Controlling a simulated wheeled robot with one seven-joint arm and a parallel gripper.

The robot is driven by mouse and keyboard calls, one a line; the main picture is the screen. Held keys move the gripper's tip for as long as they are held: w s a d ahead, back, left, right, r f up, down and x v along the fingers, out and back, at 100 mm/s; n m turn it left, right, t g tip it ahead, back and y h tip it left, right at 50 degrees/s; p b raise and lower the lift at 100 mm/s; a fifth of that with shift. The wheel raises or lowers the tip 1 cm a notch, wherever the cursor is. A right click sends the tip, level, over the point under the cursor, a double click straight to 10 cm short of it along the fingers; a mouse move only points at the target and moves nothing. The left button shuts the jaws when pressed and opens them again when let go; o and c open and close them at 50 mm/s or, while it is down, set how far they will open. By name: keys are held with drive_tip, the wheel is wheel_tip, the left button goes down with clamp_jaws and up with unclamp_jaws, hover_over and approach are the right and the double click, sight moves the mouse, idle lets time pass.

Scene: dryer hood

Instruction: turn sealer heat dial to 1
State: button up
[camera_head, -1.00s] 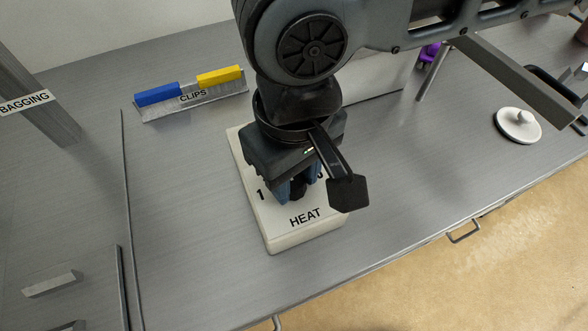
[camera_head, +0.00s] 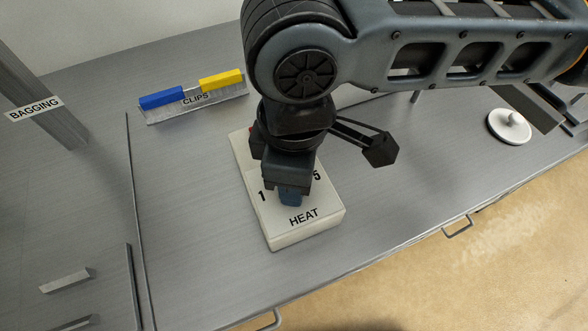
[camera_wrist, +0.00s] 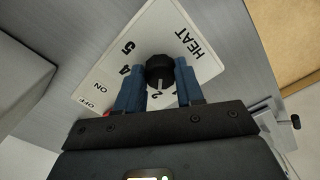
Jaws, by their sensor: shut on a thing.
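The white sealer (camera_head: 326,203) lies on the steel counter, with the label HEAT at its near end and the numbers 1 and 5 showing beside my gripper (camera_head: 290,198). In the wrist view the black heat dial (camera_wrist: 160,70) sits between the two blue fingers of my gripper (camera_wrist: 160,80), which is shut on it. A white pointer line on the dial points about at the 2. The 4 and 5 also show; the left finger covers the place between 4 and 2. In the head view my gripper hides the dial.
A clips holder (camera_head: 196,100) with a blue clip (camera_head: 161,101) and a yellow clip (camera_head: 221,79) stands behind, to the left. A BAGGING post (camera_head: 45,105) is at far left. A white round lid (camera_head: 509,126) lies at right. The counter in front is clear.

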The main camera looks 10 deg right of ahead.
drive_tip(key=n, duration=0.3)
drive_tip(key=shift+n, duration=0.4)
drive_tip(key=shift+w+n, duration=0.1)
drive_tip(key=shift+n, duration=1.7)
drive_tip(key=o, duration=1)
drive_tip(key=shift+o, duration=0.2)
wheel_tip(320, 180, up, 8)
drive_tip(key=shift+f+b, duration=0.1)
drive_tip(key=shift+b, duration=0.2)
